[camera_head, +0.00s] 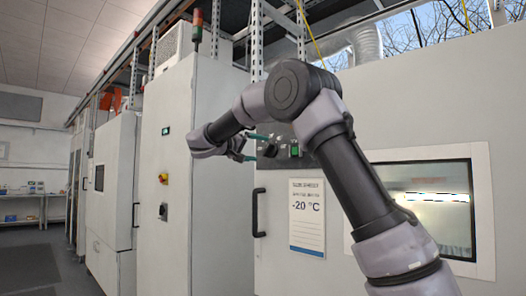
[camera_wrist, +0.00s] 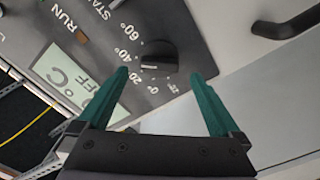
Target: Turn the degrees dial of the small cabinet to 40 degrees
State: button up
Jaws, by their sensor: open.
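The degrees dial (camera_wrist: 158,58) is a black knob on the dark control panel (camera_wrist: 180,22) in the wrist view. Its printed scale shows 60°, 40° and 20° along its left side. A short white mark on the knob points left, around the 20° to 40° labels; I cannot tell the exact setting. My gripper (camera_wrist: 160,73) has its two teal fingers apart, one on each side of the dial in the picture. I cannot tell whether either touches it. In the head view my gripper (camera_head: 250,147) is at the left edge of the control panel, with the dial (camera_head: 270,150) just beyond the fingers.
A lit display (camera_wrist: 66,76) reads °C and OFF near the left finger. A black door handle (camera_wrist: 287,24) sticks out at the upper right. In the head view are a -20 °C sign (camera_head: 307,217), a window (camera_head: 435,205) and a tall cabinet (camera_head: 178,235) to the left.

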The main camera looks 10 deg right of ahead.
jog(key=v, duration=0.6)
jog(key=shift+s+a, duration=0.2)
jog(key=shift+s, duration=0.05)
jog(key=s+d+f+g+y, duration=0.3)
jog(key=s+d+f, duration=0.15)
jog(key=d, duration=0.45)
jog(key=s+d+f+g+y, duration=0.2)
jog(key=s+d+f+y, duration=0.15)
jog(key=s+d, duration=0.35)
jog(key=s+f+m+y, duration=0.1)
jog(key=s+f+y, duration=0.2)
jog(key=s, duration=0.4)
jog(key=s+a+f+m+t+y, duration=0.1)
jog(key=s+f+y, duration=0.2)
jog(key=s+f, duration=0.2)
jog(key=s+f+m+y, duration=0.1)
jog(key=s+f+y, duration=0.3)
jog(key=s, duration=0.6)
jog(key=shift+a+f+t, duration=0.2)
jog(key=shift+t, duration=0.1)
jog(key=shift+s, duration=0.15)
